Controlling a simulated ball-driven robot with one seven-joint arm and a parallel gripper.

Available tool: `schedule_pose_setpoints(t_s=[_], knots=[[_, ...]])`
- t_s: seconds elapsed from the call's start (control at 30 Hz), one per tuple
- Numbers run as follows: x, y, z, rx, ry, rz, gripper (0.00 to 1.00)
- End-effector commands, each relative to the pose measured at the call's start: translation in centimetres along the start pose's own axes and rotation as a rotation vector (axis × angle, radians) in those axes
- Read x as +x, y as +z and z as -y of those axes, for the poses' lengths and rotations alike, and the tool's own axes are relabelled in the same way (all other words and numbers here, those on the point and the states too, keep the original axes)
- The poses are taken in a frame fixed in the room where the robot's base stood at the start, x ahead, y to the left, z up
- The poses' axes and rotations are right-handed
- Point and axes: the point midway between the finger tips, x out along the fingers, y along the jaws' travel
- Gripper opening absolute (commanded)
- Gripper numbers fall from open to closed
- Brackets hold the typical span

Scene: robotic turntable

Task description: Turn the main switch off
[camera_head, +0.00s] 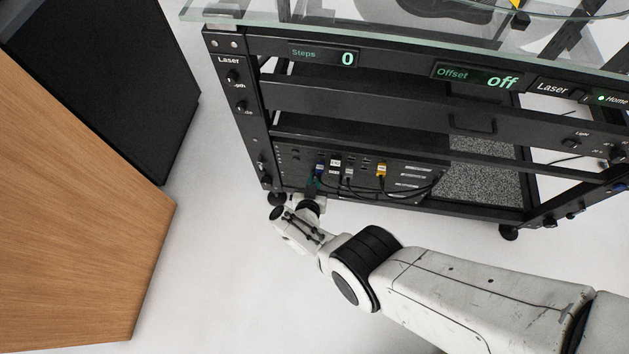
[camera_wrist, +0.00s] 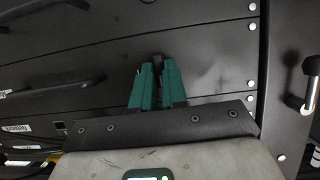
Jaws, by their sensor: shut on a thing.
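My gripper (camera_wrist: 157,72) has two green fingers in the wrist view, close together on a small dark part (camera_wrist: 157,58) at a black panel. I cannot tell for sure whether this part is the main switch, as the fingers hide most of it. In the head view my gripper (camera_head: 314,184) is at the lower left of the turntable rack (camera_head: 390,202), in front of the black unit with cables. No label for a main switch can be read.
Cables with blue and yellow plugs (camera_head: 381,170) run just right of my gripper. The rack's left post (camera_head: 252,120) carries several knobs. A wooden-faced cabinet (camera_head: 80,220) stands at the left. The pale floor (camera_head: 215,260) between it and the rack is clear.

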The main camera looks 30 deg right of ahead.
Motion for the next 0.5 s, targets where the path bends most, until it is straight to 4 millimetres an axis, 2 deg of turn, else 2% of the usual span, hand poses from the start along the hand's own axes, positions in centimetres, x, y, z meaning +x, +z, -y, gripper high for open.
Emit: schedule_pose_setpoints(t_s=[0.17, 0.2, 0.43, 0.5], knots=[[0.03, 0.04, -0.03, -0.002, -0.001, 0.001, 0.00], [0.03, 0.04, -0.03, -0.002, -0.001, 0.001, 0.14], [0.03, 0.02, -0.05, -0.001, 0.000, 0.000, 0.36], [0.03, 0.01, -0.05, -0.001, 0.000, 0.000, 0.38]])
